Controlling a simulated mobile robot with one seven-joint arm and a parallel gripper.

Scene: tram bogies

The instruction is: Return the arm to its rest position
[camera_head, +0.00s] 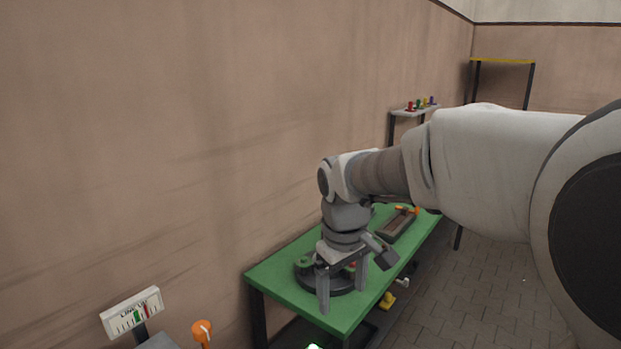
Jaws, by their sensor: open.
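My arm reaches in from the right of the head view and bends down over a green table (285,276). My gripper (343,287) points down above the table's near part, its two fingers apart. Between and behind the fingers is a dark round fixture (309,281) with small green and red parts. The arm and gripper hide part of this fixture. I cannot tell whether the fingers touch it.
A brown tray (396,226) with an orange handle lies farther back on the table. A gauge sign (132,312) and an orange knob (202,330) stand at the lower left. A small shelf (412,111) holds several coloured pieces. Tiled floor (480,290) is free at right.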

